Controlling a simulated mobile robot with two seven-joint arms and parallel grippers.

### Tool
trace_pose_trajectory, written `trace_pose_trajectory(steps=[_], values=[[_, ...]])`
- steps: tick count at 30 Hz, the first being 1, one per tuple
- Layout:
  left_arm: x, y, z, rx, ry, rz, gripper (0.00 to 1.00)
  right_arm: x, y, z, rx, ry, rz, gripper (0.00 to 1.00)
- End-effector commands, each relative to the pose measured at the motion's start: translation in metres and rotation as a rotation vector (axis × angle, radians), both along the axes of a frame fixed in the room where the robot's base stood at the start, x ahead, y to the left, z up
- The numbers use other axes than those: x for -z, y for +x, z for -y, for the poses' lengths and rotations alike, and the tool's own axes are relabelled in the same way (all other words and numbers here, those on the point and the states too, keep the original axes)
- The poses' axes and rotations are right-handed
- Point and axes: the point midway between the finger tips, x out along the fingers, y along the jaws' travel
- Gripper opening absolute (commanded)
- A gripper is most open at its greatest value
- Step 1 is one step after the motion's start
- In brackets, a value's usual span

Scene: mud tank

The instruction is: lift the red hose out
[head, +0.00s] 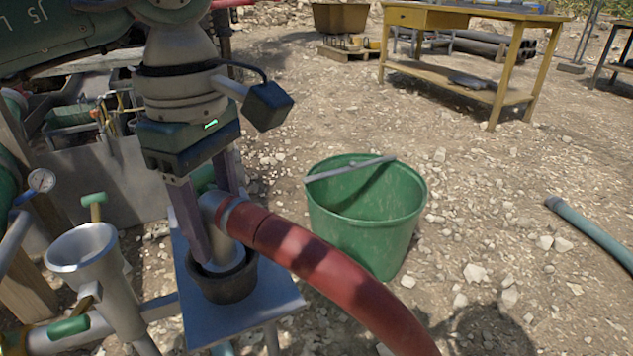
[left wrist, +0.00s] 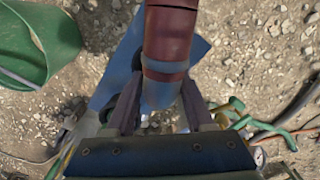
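The red hose (head: 335,275) ends in a grey metal elbow that points down into a dark round cup (head: 228,285) on a small blue-grey stand (head: 275,303). The hose runs from the elbow down to the right and out of the head view. My left gripper (head: 215,215) comes from above, with one finger on each side of the elbow, appearing to touch it. In the left wrist view the red hose (left wrist: 168,45) runs up from the elbow between the two fingers (left wrist: 160,95). The elbow's lower end is hidden inside the cup. My right gripper is out of view.
A green bucket (head: 365,215) stands right behind the hose. A metal funnel (head: 85,250) with green-handled valves and a pressure gauge (head: 41,181) are at left. A yellow workbench (head: 450,20) is far back. Stony ground at right is mostly clear except a blue-green hose (head: 590,232).

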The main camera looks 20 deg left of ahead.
Motion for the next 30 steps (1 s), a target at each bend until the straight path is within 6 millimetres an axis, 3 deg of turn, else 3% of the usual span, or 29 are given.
trace_pose_trajectory(steps=[2, 13, 30], values=[[-0.0001, 0.0001, -0.0001, 0.0, 0.0, 0.0, 0.43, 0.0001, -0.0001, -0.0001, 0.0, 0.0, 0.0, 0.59], [-0.0002, 0.0002, -0.0002, -0.001, 0.0, 0.001, 0.01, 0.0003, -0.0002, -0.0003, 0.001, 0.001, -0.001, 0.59], [-0.0002, 0.0002, -0.0002, -0.001, 0.0, 0.0, 0.0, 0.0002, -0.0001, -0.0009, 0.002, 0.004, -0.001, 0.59]])
